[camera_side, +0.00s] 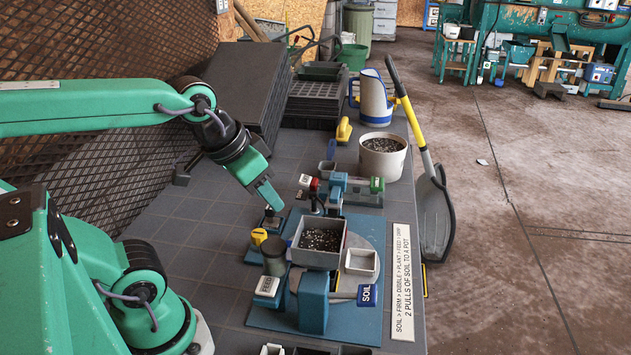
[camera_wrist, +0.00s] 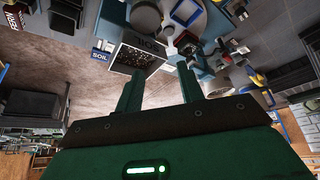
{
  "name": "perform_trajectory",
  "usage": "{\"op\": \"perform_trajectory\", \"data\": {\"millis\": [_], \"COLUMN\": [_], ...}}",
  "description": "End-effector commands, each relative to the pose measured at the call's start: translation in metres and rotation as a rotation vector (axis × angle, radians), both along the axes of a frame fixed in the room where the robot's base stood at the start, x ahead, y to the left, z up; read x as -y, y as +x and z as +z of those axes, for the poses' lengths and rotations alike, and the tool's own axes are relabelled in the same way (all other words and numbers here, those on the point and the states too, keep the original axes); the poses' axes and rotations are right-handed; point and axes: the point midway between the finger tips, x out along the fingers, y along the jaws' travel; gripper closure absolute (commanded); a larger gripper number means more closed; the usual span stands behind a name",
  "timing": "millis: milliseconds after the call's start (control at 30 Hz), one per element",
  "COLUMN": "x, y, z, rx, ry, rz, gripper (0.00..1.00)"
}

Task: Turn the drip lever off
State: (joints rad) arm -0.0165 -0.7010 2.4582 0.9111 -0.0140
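A small lever with a red knob (camera_side: 314,184) stands behind the soil hopper, next to a white tag (camera_side: 305,182) whose text is too small to read for certain; I take it as the drip lever. I cannot tell the lever's on or off position.
The grey soil box (camera_side: 318,243) stands in front of the lever, with the SOIL lever tag (camera_side: 367,295) nearer. A yellow knob (camera_side: 259,236) sits left. Black trays (camera_side: 313,102) are at the back.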

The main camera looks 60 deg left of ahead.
Motion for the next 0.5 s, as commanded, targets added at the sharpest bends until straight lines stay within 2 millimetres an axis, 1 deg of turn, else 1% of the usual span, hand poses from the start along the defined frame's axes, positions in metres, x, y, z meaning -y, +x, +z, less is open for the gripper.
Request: {"op": "perform_trajectory", "data": {"millis": [167, 300, 500], "x": [-0.009, -0.020, -0.039], "y": [0.022, 0.045, 0.081], "z": [0.010, 0.017, 0.021], "rx": [-0.040, -0.080, -0.135], "ry": [-0.013, -0.028, -0.048], "rz": [0.059, 0.119, 0.209], "gripper": [0.62, 0.62, 0.62]}}
